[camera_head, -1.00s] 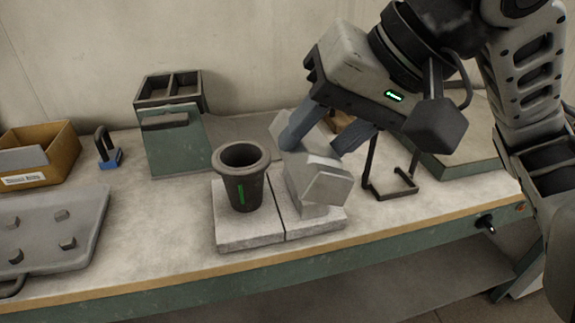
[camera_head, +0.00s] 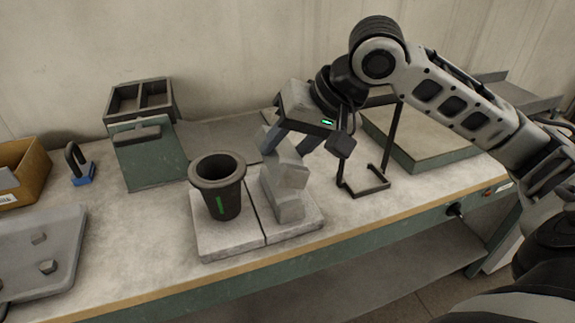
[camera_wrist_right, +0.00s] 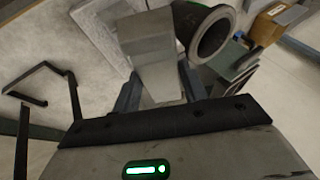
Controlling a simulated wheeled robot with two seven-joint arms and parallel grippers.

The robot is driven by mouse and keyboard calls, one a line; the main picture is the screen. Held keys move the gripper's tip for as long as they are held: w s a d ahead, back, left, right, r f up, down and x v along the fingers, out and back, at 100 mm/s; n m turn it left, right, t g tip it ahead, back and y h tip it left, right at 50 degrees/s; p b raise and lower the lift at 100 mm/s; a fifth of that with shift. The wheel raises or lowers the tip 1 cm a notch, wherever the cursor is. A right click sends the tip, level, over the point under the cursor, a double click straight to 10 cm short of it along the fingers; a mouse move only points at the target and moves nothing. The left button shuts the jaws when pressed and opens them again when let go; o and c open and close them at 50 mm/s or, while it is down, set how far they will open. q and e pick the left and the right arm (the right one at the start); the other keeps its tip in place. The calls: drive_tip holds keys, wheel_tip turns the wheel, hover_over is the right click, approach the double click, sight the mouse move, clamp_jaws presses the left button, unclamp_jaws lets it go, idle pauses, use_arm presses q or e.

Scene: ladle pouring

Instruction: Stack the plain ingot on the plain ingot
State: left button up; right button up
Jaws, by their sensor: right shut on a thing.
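My right gripper (camera_head: 287,150) is shut on a plain grey ingot (camera_head: 284,172), one finger on each side. The ingot is tilted and sits directly above another plain ingot (camera_head: 290,208), which stands on the right pale slab. They overlap in the head view, and I cannot tell whether the upper one rests fully on the lower one. In the right wrist view the held ingot (camera_wrist_right: 150,45) shows between the two fingers and hides what is under it. My left gripper is not in view.
A dark crucible (camera_head: 220,185) stands on the left pale slab (camera_head: 225,240), close beside the ingots. A black wire stand (camera_head: 365,188) is to the right. A green box with a divided top (camera_head: 150,155) stands behind left. A grey tray (camera_head: 40,262) lies at the left.

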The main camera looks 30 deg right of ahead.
sight(291, 146)
drive_tip(key=shift+w+d+f, duration=0.3)
drive_tip(key=shift+w+f, duration=0.25)
drive_tip(key=shift+f, duration=0.1)
drive_tip(key=shift+w+d+f, duration=0.2)
drive_tip(key=shift+w+f, duration=0.1)
drive_tip(key=shift+f, duration=0.2)
wheel_tip(291, 146, down, 3)
drive_tip(key=shift+r+b, duration=0.15)
drive_tip(key=shift+b, duration=0.35)
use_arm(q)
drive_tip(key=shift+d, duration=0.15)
use_arm(e)
drive_tip(key=shift+w+f, duration=0.1)
drive_tip(key=shift+f, duration=0.1)
drive_tip(key=shift+f, duration=0.1)
drive_tip(key=o, duration=1.3)
drive_tip(key=shift+f, duration=0.1)
drive_tip(key=shift+o, duration=0.2)
